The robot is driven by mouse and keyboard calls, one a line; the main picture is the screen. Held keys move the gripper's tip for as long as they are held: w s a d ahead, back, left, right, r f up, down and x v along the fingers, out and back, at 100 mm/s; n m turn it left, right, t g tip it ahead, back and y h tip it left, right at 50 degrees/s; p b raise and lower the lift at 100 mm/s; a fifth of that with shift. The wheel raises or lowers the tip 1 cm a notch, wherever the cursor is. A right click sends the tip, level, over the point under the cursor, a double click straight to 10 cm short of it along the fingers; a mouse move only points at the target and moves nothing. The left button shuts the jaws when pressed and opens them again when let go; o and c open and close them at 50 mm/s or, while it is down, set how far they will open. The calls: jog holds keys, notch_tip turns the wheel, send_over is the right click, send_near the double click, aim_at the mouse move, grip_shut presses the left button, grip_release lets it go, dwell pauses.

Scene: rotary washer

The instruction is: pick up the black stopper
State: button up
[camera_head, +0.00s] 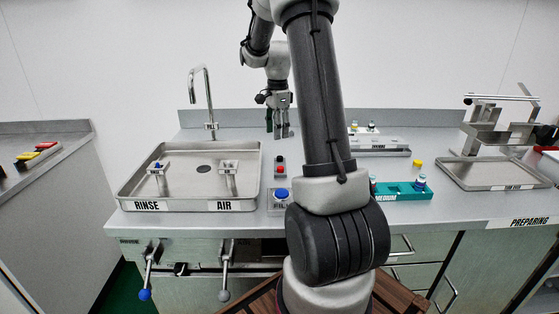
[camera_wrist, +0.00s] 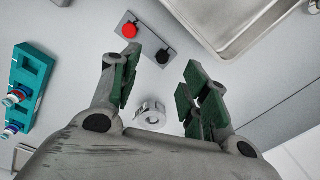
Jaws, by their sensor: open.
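My gripper (camera_head: 281,134) hangs over the back of the counter, pointing down. In the wrist view its two green-padded fingers (camera_wrist: 155,88) are apart with nothing between the tips. A small pale grey cylinder (camera_wrist: 150,113) with dark marks on it lies in view between the fingers, apart from both; its height below them is unclear. A round black piece (camera_wrist: 162,57) sits on a grey panel beside a red button (camera_wrist: 130,31); the panel's red button (camera_head: 280,170) also shows in the head view. I cannot tell whether this black piece is the stopper; no other clear black stopper shows.
A steel sink tray (camera_head: 137,189) marked RINSE and AIR stands left. A blue button (camera_head: 281,195) is at the front. A teal rack (camera_head: 390,190) with vials is right of my arm. A metal stand on a tray (camera_head: 480,184) is far right. My arm hides the middle.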

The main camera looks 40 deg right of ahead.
aim_at(280, 157)
jog(key=shift+m, duration=0.9)
jog(key=d+f, duration=0.1)
jog(key=f, duration=0.1)
jog(key=w+d+f, duration=0.1)
jog(key=f, duration=0.1)
jog(key=shift+w+d, duration=0.15)
notch_tip(280, 157, down, 7)
jog(key=shift+r, duration=0.1)
jog(key=c, duration=0.8)
